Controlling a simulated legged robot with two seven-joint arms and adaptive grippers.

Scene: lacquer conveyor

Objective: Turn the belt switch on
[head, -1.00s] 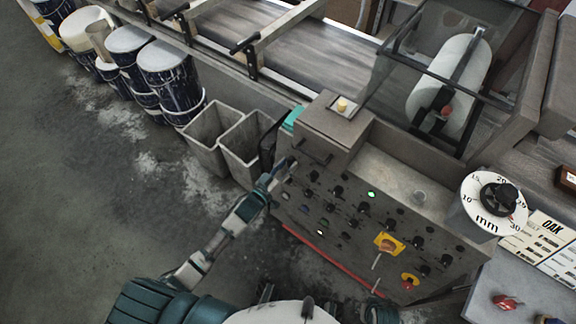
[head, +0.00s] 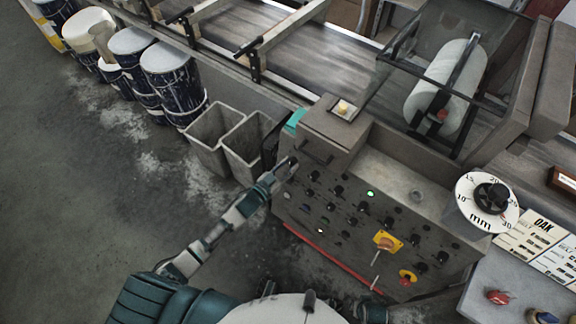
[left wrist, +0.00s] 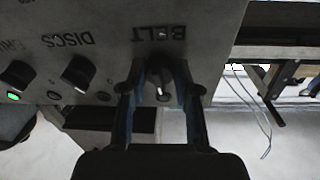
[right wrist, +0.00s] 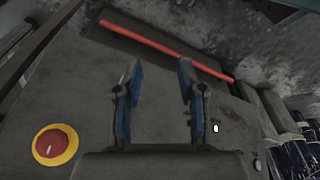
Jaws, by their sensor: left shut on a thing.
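The belt switch (left wrist: 160,80) is a dark rotary knob with a pale pointer mark, under the upside-down word BELT in the left wrist view. My left gripper (left wrist: 160,88) is shut on this knob, one finger on each side. In the head view my left gripper (head: 289,165) is at the upper left corner of the control panel (head: 322,240), and hides the knob. My right gripper (right wrist: 160,70) is open and empty in the right wrist view, with the grey panel front beyond it.
The DISCS knob (left wrist: 80,72) is beside the belt switch. A green light (left wrist: 13,96) glows by another knob. A red button (right wrist: 55,146) on yellow is near my right gripper. Grey bins (head: 208,137) stand left of the panel; the conveyor (head: 320,70) runs behind.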

